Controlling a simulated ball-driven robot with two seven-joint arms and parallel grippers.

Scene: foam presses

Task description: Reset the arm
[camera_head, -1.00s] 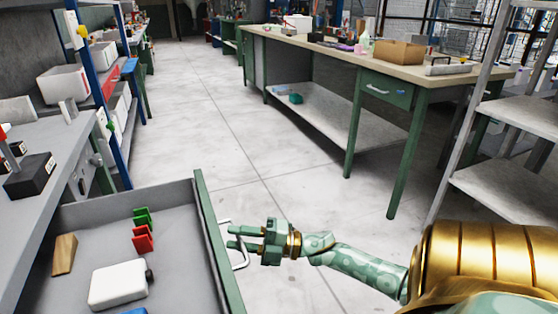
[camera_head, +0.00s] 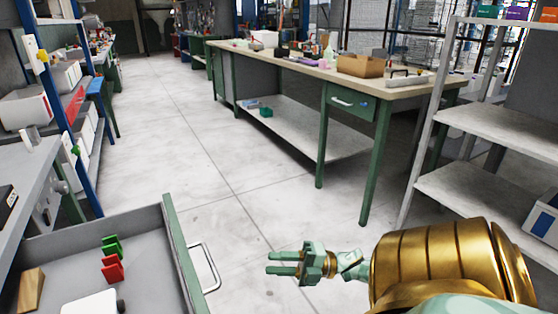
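My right gripper (camera_head: 271,263) is green with a gold wrist band, and its arm comes in from the right. Its two fingers point left and stand apart with nothing between them. It is over the floor, to the right of the pulled-out drawer's wire handle (camera_head: 207,268), with a clear gap between them in the picture. The open drawer (camera_head: 182,262) is at the lower left, its front edge green. My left gripper is not in view.
The drawer holds green clips (camera_head: 112,246), red clips (camera_head: 112,269), a wooden block (camera_head: 31,289) and a white box (camera_head: 90,303). A long workbench (camera_head: 345,66) and metal shelves (camera_head: 480,125) stand beyond, to the right. Tiled floor (camera_head: 190,150) lies open in the middle.

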